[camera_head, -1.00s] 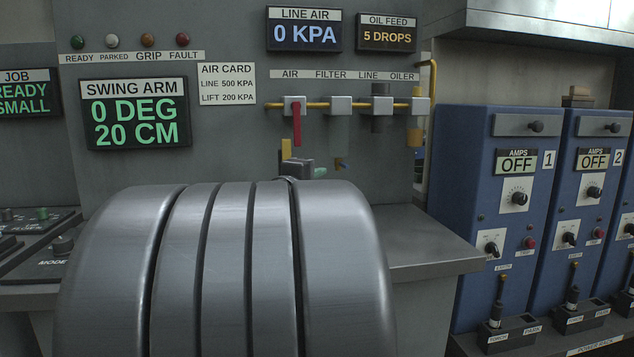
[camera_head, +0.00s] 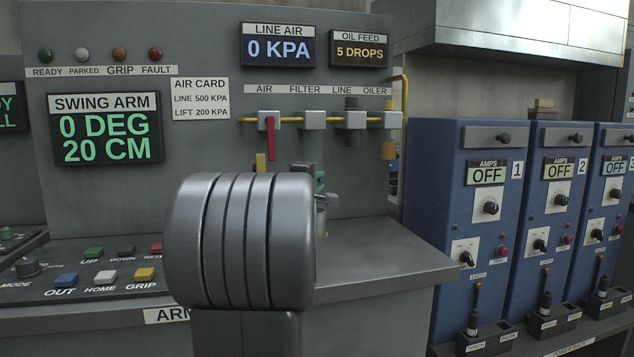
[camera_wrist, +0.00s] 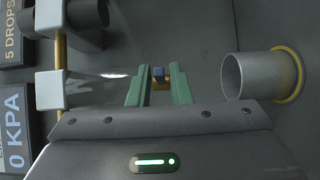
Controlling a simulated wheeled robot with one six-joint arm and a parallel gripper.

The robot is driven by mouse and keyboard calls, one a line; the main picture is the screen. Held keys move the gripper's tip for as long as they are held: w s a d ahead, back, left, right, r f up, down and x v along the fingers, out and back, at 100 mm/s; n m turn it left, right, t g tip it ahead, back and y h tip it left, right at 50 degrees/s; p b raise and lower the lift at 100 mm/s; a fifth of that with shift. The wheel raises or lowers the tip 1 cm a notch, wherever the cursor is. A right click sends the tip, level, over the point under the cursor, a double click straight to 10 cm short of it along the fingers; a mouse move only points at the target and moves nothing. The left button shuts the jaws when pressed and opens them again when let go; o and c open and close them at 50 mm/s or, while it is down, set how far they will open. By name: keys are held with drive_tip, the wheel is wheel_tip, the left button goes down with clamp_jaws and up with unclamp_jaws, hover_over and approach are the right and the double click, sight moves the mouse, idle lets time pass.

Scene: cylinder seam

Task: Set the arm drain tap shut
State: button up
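The small tap (camera_wrist: 158,76), with a dark blue handle and brass body, shows in the wrist view on the grey panel. My gripper (camera_wrist: 159,70) has two green fingers spread apart, one on each side of the tap. I cannot tell whether they touch it or how far in front they are. In the head view my gripper (camera_head: 319,180) is mostly behind my grey arm, below the filter, and the tap is hidden. The handle's exact angle is too small to read.
A grey cup-like pipe (camera_wrist: 245,76) with a yellow ring stands out beside the tap. The air line with its red lever (camera_head: 270,138) runs above. A bare grey ledge (camera_head: 375,255) lies below. Blue power units (camera_head: 445,190) stand to the right.

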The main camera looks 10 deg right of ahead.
clamp_jaws()
